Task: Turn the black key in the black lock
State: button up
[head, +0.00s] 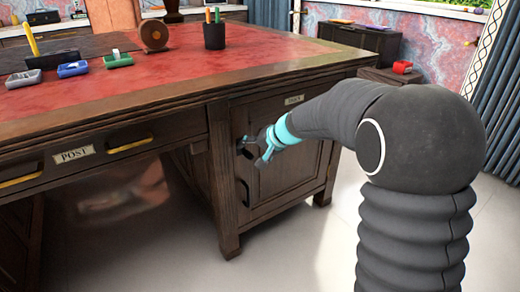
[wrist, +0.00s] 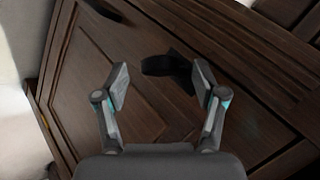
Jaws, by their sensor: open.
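My gripper (head: 254,145) is open in front of the wooden cabinet door (head: 285,160) of the desk. In the wrist view my gripper (wrist: 160,78) has its two fingers spread wide apart, with nothing held. A black curved piece, which looks like the black key (wrist: 157,65), shows between and just beyond the fingertips. It sits against a dark plate, which looks like the black lock (wrist: 181,73), partly behind the right finger. Whether a finger touches the lock or key, I cannot tell. In the head view my gripper largely hides this spot.
A dark handle (head: 244,191) is on the door below my gripper. A drawer labelled POST (head: 75,155) with brass handles is to the left. The red-topped desk (head: 180,80) carries small trays and a pen cup (head: 214,36). The floor in front is clear.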

jog(key=shift+w+a+f, duration=0.2)
jog(key=shift+a+f, duration=0.05)
jog(key=shift+f, duration=0.05)
jog(key=c, duration=1.2)
jog(key=shift+o, duration=0.2)
jog(key=shift+f, duration=0.15)
jog(key=shift+b, duration=0.4)
jog(key=shift+m+y, duration=0.3)
jog(key=shift+y, duration=0.1)
jog(key=shift+w+m+g+y+b, duration=0.1)
jog(key=shift+m+g+y+b, duration=0.2)
jog(key=shift+g+y+b, duration=0.3)
